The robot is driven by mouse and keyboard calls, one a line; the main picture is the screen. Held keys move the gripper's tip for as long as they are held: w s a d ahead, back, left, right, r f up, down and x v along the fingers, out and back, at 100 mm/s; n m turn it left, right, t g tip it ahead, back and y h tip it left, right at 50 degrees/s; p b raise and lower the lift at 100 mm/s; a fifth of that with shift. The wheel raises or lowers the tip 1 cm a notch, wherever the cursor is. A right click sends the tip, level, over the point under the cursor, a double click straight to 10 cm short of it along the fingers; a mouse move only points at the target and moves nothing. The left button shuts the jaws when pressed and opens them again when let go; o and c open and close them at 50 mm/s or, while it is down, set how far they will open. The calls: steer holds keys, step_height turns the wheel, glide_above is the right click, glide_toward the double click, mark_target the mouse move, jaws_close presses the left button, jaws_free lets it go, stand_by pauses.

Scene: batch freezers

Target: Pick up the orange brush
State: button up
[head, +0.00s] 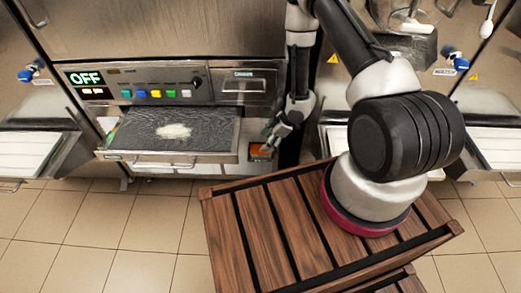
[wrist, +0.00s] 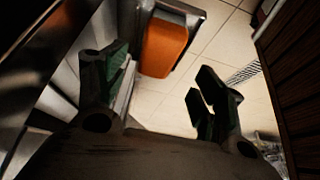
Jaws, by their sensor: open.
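The orange brush (head: 260,151) shows only as a small orange patch in the head view, low on the machine's front, right of the pulled-out tray. In the wrist view a smooth orange block (wrist: 163,47), which looks like the brush, sits against a grey metal holder at the upper middle. Its lower and rear parts are hidden. My gripper (head: 272,131) is just above and to the right of the orange patch in the head view. In the wrist view my gripper (wrist: 160,80) is open, with nothing between its fingers. The orange block lies beyond the fingertips, apart from them.
A pulled-out tray (head: 222,153) with a pale heap on its dark surface juts out left of my gripper. The control panel (head: 150,82) reads OFF. A slatted wooden surface (head: 255,222) lies in front. Tiled floor (head: 100,215) is clear at the left.

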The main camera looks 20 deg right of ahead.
steer(key=shift+x, duration=2.3)
steer(key=shift+w+d, duration=0.15)
steer(key=shift+f, duration=0.25)
steer(key=c, duration=1.1)
